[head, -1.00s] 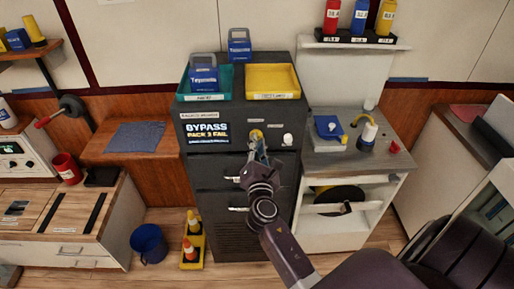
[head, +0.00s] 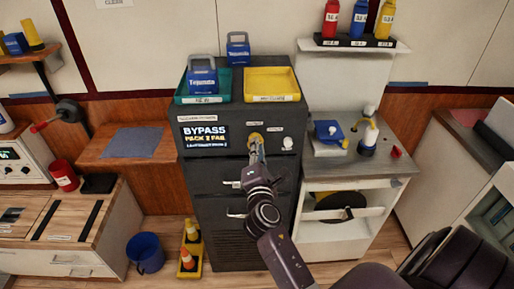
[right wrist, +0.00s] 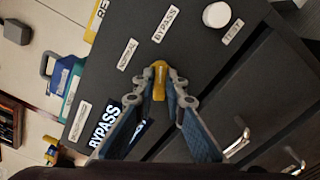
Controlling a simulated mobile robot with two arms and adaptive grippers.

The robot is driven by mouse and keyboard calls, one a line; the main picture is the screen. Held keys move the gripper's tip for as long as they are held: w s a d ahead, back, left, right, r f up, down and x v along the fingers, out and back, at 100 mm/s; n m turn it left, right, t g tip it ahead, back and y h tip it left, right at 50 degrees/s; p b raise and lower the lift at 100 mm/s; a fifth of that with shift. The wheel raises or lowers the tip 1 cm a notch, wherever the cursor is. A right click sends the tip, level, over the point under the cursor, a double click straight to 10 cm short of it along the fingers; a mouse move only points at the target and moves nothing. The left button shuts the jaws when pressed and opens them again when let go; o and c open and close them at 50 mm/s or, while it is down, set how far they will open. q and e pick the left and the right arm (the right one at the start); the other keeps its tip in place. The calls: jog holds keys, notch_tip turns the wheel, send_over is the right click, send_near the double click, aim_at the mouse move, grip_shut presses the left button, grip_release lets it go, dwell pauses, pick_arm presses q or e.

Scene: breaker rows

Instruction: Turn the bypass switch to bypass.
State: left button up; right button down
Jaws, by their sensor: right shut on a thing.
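The bypass switch (head: 255,138) is a yellow knob on the front of a dark grey cabinet (head: 243,218), right of a lit display (head: 205,136) reading BYPASS and PACK 2 FAIL. In the right wrist view the knob (right wrist: 160,80) is between my fingertips, near the NORMAL label (right wrist: 127,53) and the BYPASS label (right wrist: 165,25). Its narrow end points up in that view, roughly toward the BYPASS label; its exact setting is hard to tell. My right gripper (head: 257,152) is shut on the knob and hides part of it. My left gripper is not in view.
A white round button (head: 288,143) is just right of the switch. Drawer handles (head: 236,213) stick out below. A green tray (head: 202,99) and a yellow tray (head: 271,97) stand on the cabinet. A cone stand (head: 190,262) and blue bucket (head: 146,252) are on the floor.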

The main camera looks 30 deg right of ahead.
jog(key=c, duration=2)
grip_release()
jog(key=shift+o, duration=0.2)
jog(key=shift+s+a, duration=0.1)
jog(key=v, duration=0.7)
jog(key=shift+s, duration=0.15)
